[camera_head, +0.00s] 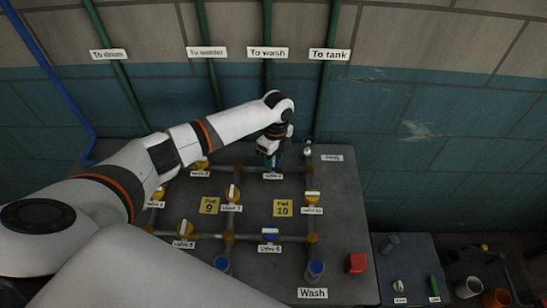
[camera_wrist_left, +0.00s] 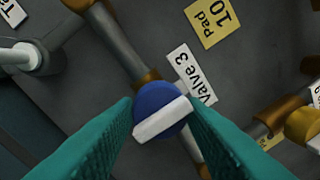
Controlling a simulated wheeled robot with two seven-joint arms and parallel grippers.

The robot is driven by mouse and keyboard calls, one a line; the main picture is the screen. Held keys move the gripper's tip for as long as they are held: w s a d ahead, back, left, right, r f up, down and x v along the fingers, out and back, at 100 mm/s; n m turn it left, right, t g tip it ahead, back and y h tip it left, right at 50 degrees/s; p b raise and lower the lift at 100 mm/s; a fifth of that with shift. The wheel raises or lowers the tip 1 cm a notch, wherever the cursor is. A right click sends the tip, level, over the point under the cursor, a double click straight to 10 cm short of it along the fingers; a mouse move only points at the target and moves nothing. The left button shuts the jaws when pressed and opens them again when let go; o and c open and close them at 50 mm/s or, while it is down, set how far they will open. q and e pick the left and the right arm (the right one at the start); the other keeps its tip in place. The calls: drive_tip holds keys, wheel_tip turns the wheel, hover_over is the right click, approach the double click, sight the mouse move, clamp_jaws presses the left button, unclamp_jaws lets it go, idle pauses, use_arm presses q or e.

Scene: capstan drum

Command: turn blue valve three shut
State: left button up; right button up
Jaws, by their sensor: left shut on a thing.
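The blue valve (camera_wrist_left: 155,97) has a round blue body and a white bar handle (camera_wrist_left: 162,120), with a white "Valve 3" label (camera_wrist_left: 190,75) beside it. The bar lies crosswise to the grey pipe (camera_wrist_left: 122,45) in the left wrist view. My left gripper (camera_wrist_left: 162,108) has its teal fingers shut on the handle, one at each end of the bar. In the head view my left gripper (camera_head: 272,163) points down at the back of the panel. It hides most of the valve there. My right gripper is not in view.
The dark panel (camera_head: 345,215) carries pipes and several yellow valves. Another blue valve (camera_head: 270,235) sits nearer the front. Yellow pads 9 (camera_head: 209,206) and 10 (camera_head: 283,208) lie between the pipes. A red block (camera_head: 357,263) is at the right. Green pipes rise up the wall behind.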

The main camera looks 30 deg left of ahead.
sight(276, 159)
use_arm(q)
drive_tip(key=shift+w+r, duration=0.1)
drive_tip(key=shift+r, duration=0.05)
drive_tip(key=o, duration=1)
drive_tip(key=r+b, duration=0.1)
drive_tip(key=r, duration=0.3)
drive_tip(key=r+b, duration=0.1)
drive_tip(key=r, duration=0.3)
drive_tip(key=r+b, duration=0.1)
drive_tip(key=r, duration=0.3)
drive_tip(key=shift+w+d, duration=0.1)
drive_tip(key=shift+w, duration=0.3)
drive_tip(key=shift+f, duration=0.2)
